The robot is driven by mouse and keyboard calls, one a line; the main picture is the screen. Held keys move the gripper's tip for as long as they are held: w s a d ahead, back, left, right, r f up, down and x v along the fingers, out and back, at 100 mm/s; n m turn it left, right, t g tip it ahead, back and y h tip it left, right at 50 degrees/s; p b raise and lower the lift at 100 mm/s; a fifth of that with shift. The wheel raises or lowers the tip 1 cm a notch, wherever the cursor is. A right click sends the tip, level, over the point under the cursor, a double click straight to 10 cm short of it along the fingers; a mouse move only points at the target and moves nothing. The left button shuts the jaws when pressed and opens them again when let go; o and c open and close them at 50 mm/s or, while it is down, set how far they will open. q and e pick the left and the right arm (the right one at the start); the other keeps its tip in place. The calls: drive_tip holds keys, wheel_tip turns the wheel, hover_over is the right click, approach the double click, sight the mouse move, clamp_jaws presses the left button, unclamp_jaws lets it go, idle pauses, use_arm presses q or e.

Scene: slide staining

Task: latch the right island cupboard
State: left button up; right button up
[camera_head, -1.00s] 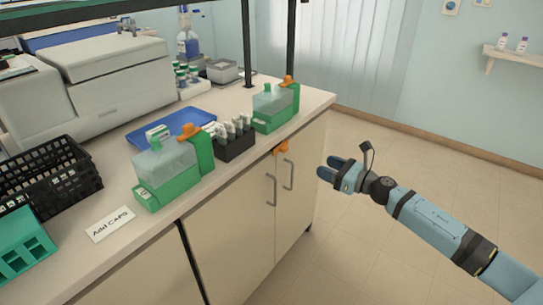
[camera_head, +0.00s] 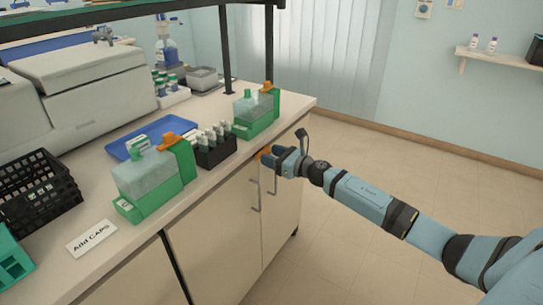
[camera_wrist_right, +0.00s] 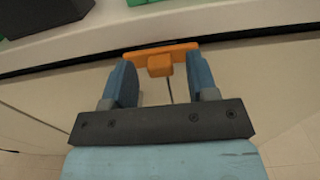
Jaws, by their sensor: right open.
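The right island cupboard (camera_head: 282,200) has pale doors with two vertical metal handles, and both doors look closed. An orange latch (camera_head: 265,153) sits at the top of the door seam, under the counter edge. In the right wrist view the latch is a crosswise orange bar with a block (camera_wrist_right: 159,66) at its middle. My right gripper (camera_head: 272,158) is at the latch. Its two blue fingers (camera_wrist_right: 160,82) are open, one on each side of the block, with gaps showing. The fingers partly hide the latch in the head view. My left gripper is out of view.
The counter (camera_head: 92,215) above holds two green-based tanks (camera_head: 150,180), a black vial rack (camera_head: 215,152), a blue tray (camera_head: 120,148) and a black basket (camera_head: 40,195). Its front edge runs just above the gripper. The floor (camera_head: 350,250) to the right is clear.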

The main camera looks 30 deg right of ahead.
drive_tip(key=shift+w+a, duration=0.1)
drive_tip(key=shift+w, duration=0.15)
drive_tip(key=c, duration=0.9)
